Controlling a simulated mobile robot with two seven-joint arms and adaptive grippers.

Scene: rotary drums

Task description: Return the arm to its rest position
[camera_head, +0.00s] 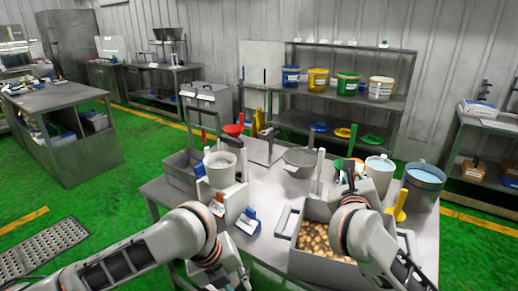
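My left arm (155,245) comes in from the lower left and bends down at its orange-ringed joint. What looks like my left gripper (232,279) is at the bottom edge, in front of the table (262,190). It is small and partly cut off, so its fingers are unclear. My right arm (372,238) comes in from the lower right and reaches over a grey metal bin (318,267) of brown, potato-like pieces. Nothing is clearly held by either arm.
On the table stand a white bucket (220,170), a grey bowl (300,160), a liquid-filled bucket (423,184) and a blue-handled brush (248,221). A yellow tool (399,207) stands close to my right arm. A shelf with tubs (347,86) is behind. Green floor lies open left.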

